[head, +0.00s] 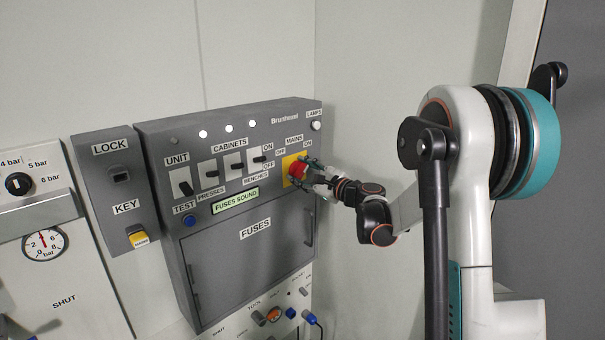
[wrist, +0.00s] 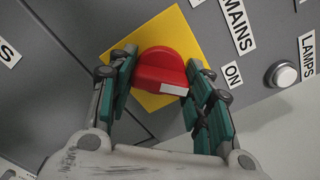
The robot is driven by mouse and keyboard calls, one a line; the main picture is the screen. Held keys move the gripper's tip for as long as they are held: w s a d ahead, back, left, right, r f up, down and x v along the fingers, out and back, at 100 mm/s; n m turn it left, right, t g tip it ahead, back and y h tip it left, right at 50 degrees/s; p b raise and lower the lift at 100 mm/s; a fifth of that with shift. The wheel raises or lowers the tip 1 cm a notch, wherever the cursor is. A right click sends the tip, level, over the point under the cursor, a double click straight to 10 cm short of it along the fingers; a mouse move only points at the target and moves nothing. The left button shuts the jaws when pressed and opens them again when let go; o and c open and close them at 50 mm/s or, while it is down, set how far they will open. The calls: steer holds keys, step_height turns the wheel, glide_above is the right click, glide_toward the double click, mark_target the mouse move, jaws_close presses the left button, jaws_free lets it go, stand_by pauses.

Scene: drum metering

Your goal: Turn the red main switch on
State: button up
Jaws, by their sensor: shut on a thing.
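The red main switch (head: 298,169) sits on a yellow square plate (head: 287,164) at the right of the grey panel, under the MAINS label. In the wrist view the red switch (wrist: 160,70) has a raised grip with a white mark on its lower right side. My gripper (head: 307,174) reaches it from the right. In the wrist view my gripper (wrist: 163,78) has one finger on each side of the red grip and is shut on it. The ON label (wrist: 233,75) lies to the right of the plate. I cannot tell surely which label the switch points to.
The grey panel (head: 160,150) carries black switches, a display (head: 235,201) reading FUSES SOUND, and several lamps, 3 of them lit white. A LAMPS button (wrist: 284,75) is close to my right finger. The fuse door (head: 240,265) below is shut. A wall stands close on the right.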

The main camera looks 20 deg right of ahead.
steer(key=o, duration=1.1)
steer(key=shift+s+d, duration=0.1)
steer(key=v, duration=1.1)
steer(key=shift+s, duration=0.4)
